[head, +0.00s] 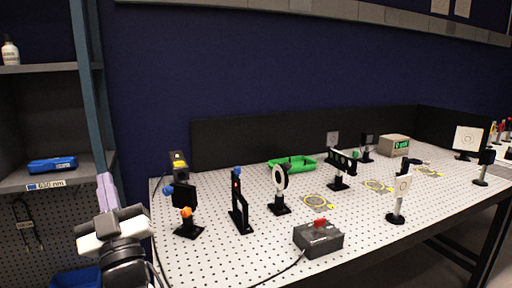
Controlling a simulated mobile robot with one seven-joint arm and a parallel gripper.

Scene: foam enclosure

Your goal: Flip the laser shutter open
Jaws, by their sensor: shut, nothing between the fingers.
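The black laser head (179,166) with a yellow label stands at the bench's back left. Just in front of it is a black square plate (184,195) on a post and foot, with an orange knob low on it and a blue knob at its left. To its right stands a tall narrow black frame (240,205) with a blue knob on top and a small red spot on its face. I cannot tell for sure which of these two is the shutter. My gripper (105,180) is shut and empty, left of the bench, its purple fingers pointing up, apart from both.
A shelf unit (88,100) rises at the left.

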